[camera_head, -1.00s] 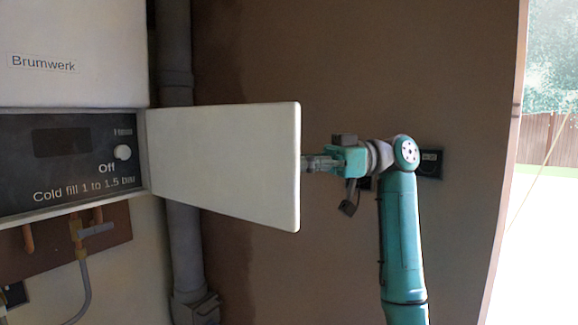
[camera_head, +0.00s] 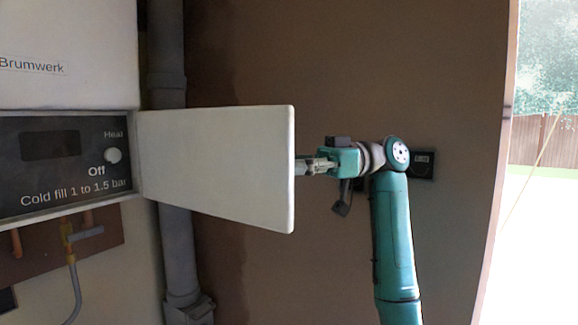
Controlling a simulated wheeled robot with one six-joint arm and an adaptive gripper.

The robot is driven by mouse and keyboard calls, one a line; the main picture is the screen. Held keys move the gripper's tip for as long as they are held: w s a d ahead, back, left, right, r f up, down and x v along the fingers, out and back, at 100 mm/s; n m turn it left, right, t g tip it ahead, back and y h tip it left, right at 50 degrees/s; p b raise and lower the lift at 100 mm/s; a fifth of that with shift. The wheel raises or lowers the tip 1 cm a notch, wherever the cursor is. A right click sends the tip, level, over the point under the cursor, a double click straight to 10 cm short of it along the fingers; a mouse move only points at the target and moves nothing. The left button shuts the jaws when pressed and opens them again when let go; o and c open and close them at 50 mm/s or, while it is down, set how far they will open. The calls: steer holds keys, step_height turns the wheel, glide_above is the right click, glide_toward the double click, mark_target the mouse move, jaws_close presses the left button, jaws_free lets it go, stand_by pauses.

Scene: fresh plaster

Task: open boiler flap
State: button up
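The white boiler flap (camera_head: 215,165) stands swung open to the right on the right side of the boiler's dark control panel (camera_head: 62,165). The white boiler casing (camera_head: 65,45) with the word "Brumwerk" is above. My gripper (camera_head: 304,167) is at the flap's free right edge, coming from the right. Its fingertips are partly hidden behind the flap edge, so I cannot tell whether they grip it or only touch it.
A grey vertical pipe (camera_head: 168,60) runs behind the flap. Copper stubs and a valve (camera_head: 75,235) with a grey hose hang below the boiler. A dark socket (camera_head: 423,164) is on the brown wall behind my arm. A bright opening (camera_head: 545,220) lies at far right.

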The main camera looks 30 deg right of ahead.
step_height(320, 180, up, 10)
stand_by(0.5)
stand_by(0.5)
